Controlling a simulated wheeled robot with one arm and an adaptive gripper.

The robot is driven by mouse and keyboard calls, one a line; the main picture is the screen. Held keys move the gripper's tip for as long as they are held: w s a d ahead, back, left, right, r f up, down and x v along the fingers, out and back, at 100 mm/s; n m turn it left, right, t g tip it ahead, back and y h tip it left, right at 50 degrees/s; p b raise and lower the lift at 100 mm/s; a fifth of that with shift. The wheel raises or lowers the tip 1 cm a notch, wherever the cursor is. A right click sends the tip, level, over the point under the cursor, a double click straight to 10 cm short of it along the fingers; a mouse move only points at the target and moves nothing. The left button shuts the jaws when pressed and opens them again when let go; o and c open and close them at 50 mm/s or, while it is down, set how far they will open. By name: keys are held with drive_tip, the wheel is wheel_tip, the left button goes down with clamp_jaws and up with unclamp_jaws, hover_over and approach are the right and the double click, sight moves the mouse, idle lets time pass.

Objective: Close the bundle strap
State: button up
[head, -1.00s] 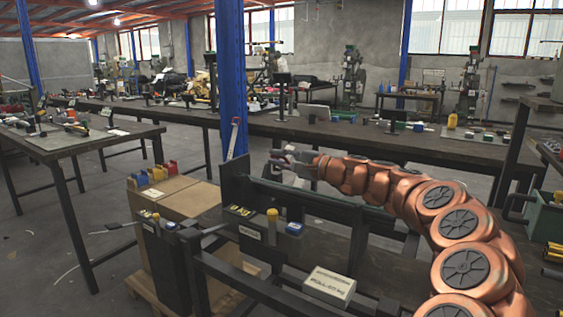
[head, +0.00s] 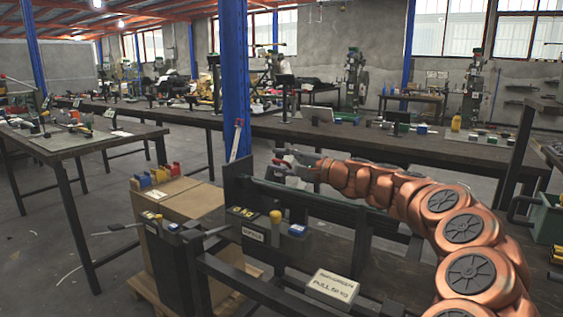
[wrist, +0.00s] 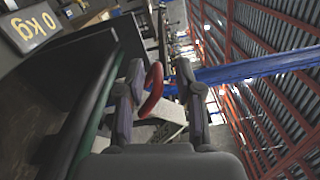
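My gripper (head: 288,163) is at the far left end of my outstretched arm, above the dark metal frame (head: 310,196). In the wrist view its two fingers (wrist: 160,75) stand apart. A curved red piece (wrist: 153,90), like a lever or loop, shows between them, closer to the left finger; I cannot tell whether it touches. A dark green bar (wrist: 98,112) runs along the left of the fingers. I cannot make out the strap itself or a bundle for certain. A display reading "0 kg" (wrist: 32,26) is at the top left of the wrist view.
A sign box marked with a pull in kg (head: 332,286) sits on the near bench. A cardboard box (head: 175,205) with coloured bins stands left of the frame. A blue column (head: 236,80) rises behind my gripper. A long workbench (head: 340,135) runs behind.

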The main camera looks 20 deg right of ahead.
drive_tip(key=v, duration=1.2)
drive_tip(key=shift+w, duration=0.1)
